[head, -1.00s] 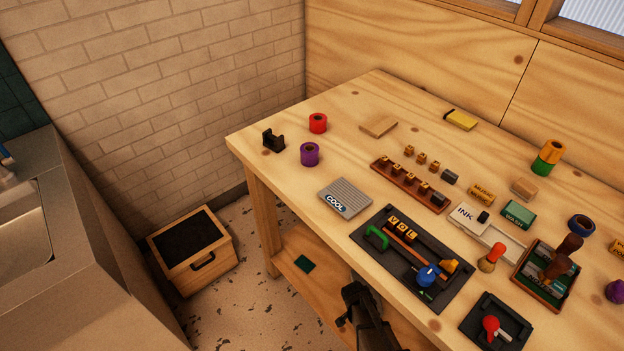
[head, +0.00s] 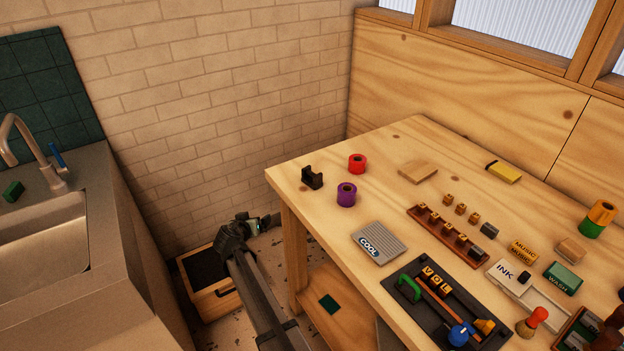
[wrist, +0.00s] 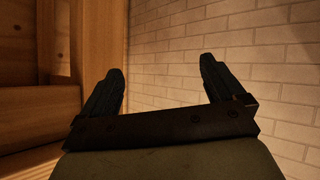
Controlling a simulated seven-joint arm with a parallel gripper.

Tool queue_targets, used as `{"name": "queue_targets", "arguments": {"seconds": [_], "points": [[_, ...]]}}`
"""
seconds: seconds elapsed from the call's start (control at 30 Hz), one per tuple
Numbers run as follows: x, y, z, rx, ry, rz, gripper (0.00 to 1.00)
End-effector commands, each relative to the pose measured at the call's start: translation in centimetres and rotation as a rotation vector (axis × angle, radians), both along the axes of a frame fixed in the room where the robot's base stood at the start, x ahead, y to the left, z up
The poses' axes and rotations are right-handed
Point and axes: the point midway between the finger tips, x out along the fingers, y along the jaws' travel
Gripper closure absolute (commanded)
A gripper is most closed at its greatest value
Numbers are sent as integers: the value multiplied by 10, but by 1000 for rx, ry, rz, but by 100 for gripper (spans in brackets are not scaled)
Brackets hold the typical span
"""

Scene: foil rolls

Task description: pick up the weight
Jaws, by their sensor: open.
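I cannot pick out a thing that is surely the weight. My gripper (head: 264,222) is left of the table, in front of the brick wall and above the wooden box, away from the things on the tabletop. In the wrist view my gripper (wrist: 162,72) has its two fingers wide apart, with nothing between them but the brick wall behind.
A wooden box (head: 213,303) with a dark inside stands on the floor. The table's left leg (head: 293,250) is close to my arm. A black tape holder (head: 312,177), a red roll (head: 357,163) and a purple roll (head: 346,194) stand at the table's left end. A sink (head: 45,240) is at left.

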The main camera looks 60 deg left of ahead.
Motion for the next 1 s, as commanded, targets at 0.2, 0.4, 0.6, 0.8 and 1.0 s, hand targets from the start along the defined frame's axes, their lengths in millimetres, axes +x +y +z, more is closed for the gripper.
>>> {"name": "queue_targets", "arguments": {"seconds": [0.2,0.4,0.6,0.8,1.0], "points": [[-76,55,86,78,-103,137,4],[-111,72,140,124,-155,168,4],[-106,66,187,161,-163,75,4],[-47,26,203,181,-119,-171,4],[25,-35,210,217,-72,-486,4]]}}
